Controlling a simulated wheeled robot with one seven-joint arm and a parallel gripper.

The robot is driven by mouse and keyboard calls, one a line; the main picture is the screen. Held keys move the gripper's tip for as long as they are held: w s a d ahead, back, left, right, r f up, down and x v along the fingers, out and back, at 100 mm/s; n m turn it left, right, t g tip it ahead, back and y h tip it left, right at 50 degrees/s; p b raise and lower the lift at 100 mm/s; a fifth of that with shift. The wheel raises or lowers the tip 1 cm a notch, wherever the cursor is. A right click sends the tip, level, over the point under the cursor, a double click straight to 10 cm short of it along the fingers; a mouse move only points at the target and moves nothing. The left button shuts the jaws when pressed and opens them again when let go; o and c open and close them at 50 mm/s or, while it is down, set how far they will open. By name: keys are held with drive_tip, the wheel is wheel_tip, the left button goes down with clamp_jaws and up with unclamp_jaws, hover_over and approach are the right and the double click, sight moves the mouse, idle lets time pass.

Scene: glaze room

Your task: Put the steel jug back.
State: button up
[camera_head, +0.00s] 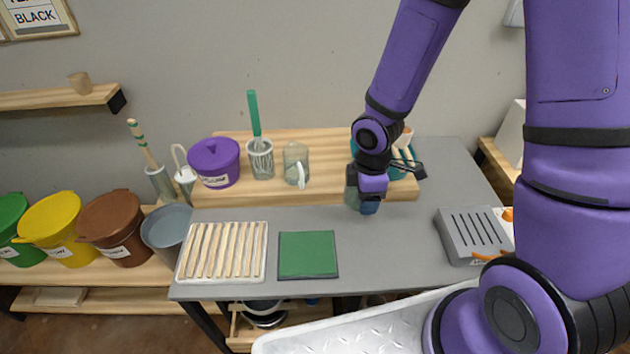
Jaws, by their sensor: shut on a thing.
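My gripper (369,204) is at the front edge of the raised wooden board, right of centre. It is shut on a grey-green vessel, which I take to be the steel jug (351,190). Only the left side of the jug shows; my gripper and wrist hide the rest. I cannot tell whether its base touches the grey table or hangs just above it.
A grey-green jug with a white handle (294,163), a ribbed pot with a green brush (260,159) and a purple lidded tub (215,162) stand on the wooden board (325,185). A teal vessel (401,164) is behind my gripper.

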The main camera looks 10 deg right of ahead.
drive_tip(key=shift+s+a, duration=0.1)
drive_tip(key=shift+s, duration=0.2)
drive_tip(key=shift+w+a+f, duration=0.1)
drive_tip(key=shift+w+a, duration=0.05)
drive_tip(key=shift+w, duration=0.15)
drive_tip(key=shift+w+a+f, duration=0.25)
drive_tip(key=shift+w+f, duration=0.55)
drive_tip(key=shift+w, duration=1.7)
drive_tip(key=shift+w+a+f, duration=0.3)
drive_tip(key=shift+w+f, duration=0.55)
drive_tip(key=shift+w, duration=1.6)
drive_tip(key=shift+w+a+f, duration=0.25)
drive_tip(key=shift+w+f, duration=0.55)
drive_tip(key=shift+w, duration=1.7)
drive_tip(key=o, duration=1.2)
drive_tip(key=shift+f, duration=0.15)
drive_tip(key=shift+o, duration=0.2)
